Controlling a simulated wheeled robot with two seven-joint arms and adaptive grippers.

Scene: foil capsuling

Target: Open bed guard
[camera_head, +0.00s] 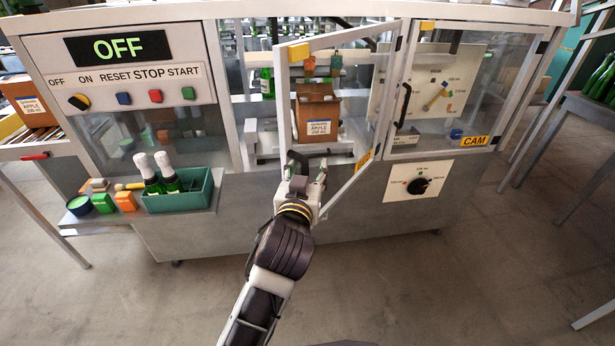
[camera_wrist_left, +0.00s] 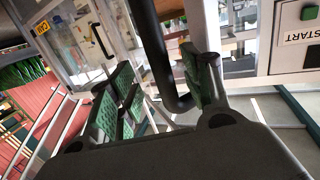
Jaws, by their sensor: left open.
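The middle guard door (camera_head: 336,41), clear with a pale frame and yellow labels, stands swung partly outward from the machine. Its hinge side is on the right. Its black bar handle (camera_head: 312,153) is at the free edge, low down. My left gripper (camera_head: 307,170) is at this handle. In the left wrist view the black handle (camera_wrist_left: 158,60) passes between the green-padded fingers of the open gripper (camera_wrist_left: 160,88), and its bent end lies close to the right finger. Whether it touches a pad I cannot tell. My right gripper is not in view.
Behind the door stands an open carton (camera_head: 317,112). The CAM guard (camera_head: 470,85) to the right is shut. A control panel reading OFF (camera_head: 118,48) is at left. A green bin (camera_head: 205,196) with foiled bottles stands at front left. The floor in front is clear.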

